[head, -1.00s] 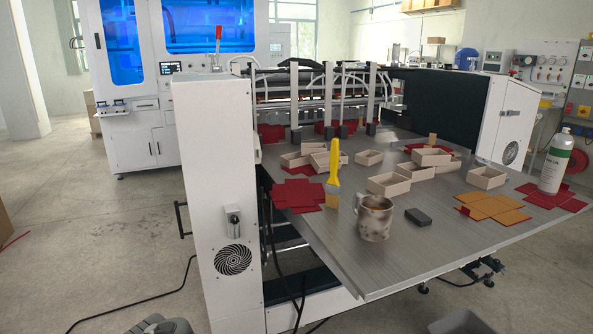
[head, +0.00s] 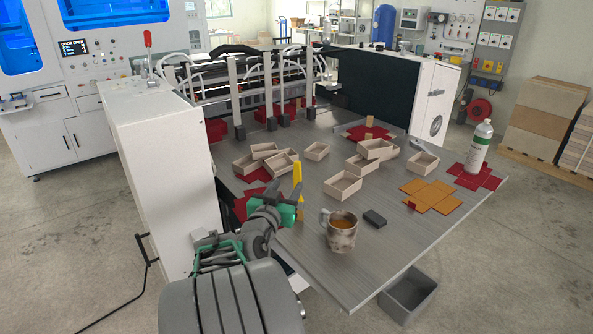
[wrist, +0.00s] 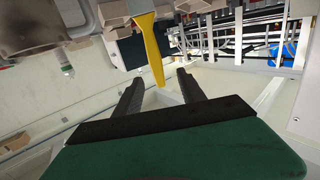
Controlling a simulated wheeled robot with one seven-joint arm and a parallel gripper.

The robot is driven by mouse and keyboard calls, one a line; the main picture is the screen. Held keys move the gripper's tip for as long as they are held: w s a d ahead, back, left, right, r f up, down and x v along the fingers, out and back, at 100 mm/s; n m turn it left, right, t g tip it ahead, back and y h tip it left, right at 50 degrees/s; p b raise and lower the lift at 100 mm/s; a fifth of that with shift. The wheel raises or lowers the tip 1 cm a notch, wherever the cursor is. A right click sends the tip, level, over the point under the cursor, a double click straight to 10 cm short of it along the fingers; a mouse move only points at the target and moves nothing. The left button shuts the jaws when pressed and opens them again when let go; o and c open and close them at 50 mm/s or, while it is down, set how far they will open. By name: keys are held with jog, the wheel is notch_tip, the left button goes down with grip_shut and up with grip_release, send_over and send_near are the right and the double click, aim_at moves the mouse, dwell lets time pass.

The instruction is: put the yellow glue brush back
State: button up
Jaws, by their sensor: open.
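The yellow glue brush (head: 298,174) stands upright near the table's front left edge, its lower part hidden behind my gripper (head: 285,191). The gripper is open with dark fingers and a green body. In the wrist view the brush's yellow handle (wrist: 151,50) points toward the gap between the fingers of my gripper (wrist: 160,76). The handle's end appears between the fingertips there. I cannot tell whether it touches them or how deep it is. A stained mug (head: 341,238) with brown liquid stands to the right of the brush.
A dark block (head: 374,218) lies right of the mug. Several open boxes (head: 343,186) are on the table (head: 322,272) behind. An orange flat blank (head: 432,197) and a white bottle (head: 478,147) are at the right. A grey bin (head: 408,297) stands on the floor.

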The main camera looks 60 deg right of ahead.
aim_at(296, 170)
jog(key=shift+h, duration=0.3)
jog(key=d+p, duration=0.1)
jog(key=d, duration=0.4)
jog(key=d+r+p, duration=0.1)
jog(key=d, duration=0.2)
jog(key=shift+w+d+p, duration=0.2)
jog(key=shift+w+p, duration=0.1)
jog(key=shift+w, duration=0.05)
jog(key=shift+a+r, duration=0.1)
jog(key=shift+c, duration=0.4)
grip_shut()
